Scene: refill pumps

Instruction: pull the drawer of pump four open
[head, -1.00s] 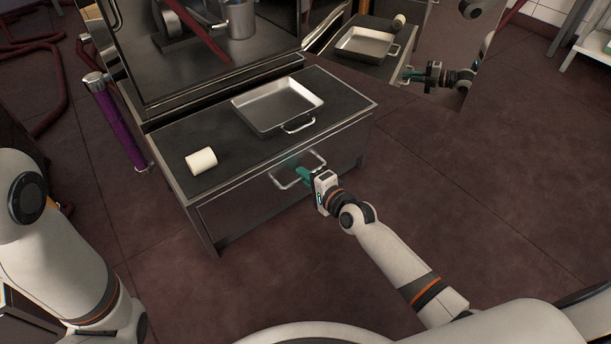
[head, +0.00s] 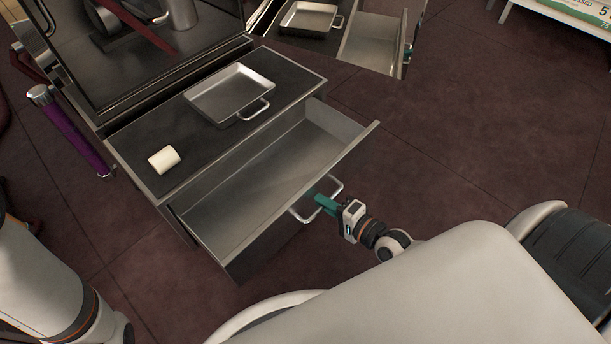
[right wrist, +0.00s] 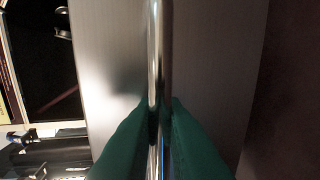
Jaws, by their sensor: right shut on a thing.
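The drawer (head: 262,170) of the pump unit stands well open in the head view, and its grey metal inside looks empty. Its silver bar handle (head: 335,188) is on the drawer's front. My right gripper (head: 322,202), with green fingers, is shut on this handle. In the right wrist view the handle (right wrist: 154,60) runs upright between the two green fingers (right wrist: 160,125), with the drawer front (right wrist: 110,60) behind it. The left gripper is not in view; only part of my left arm shows at lower left.
The brown floor on the right is clear.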

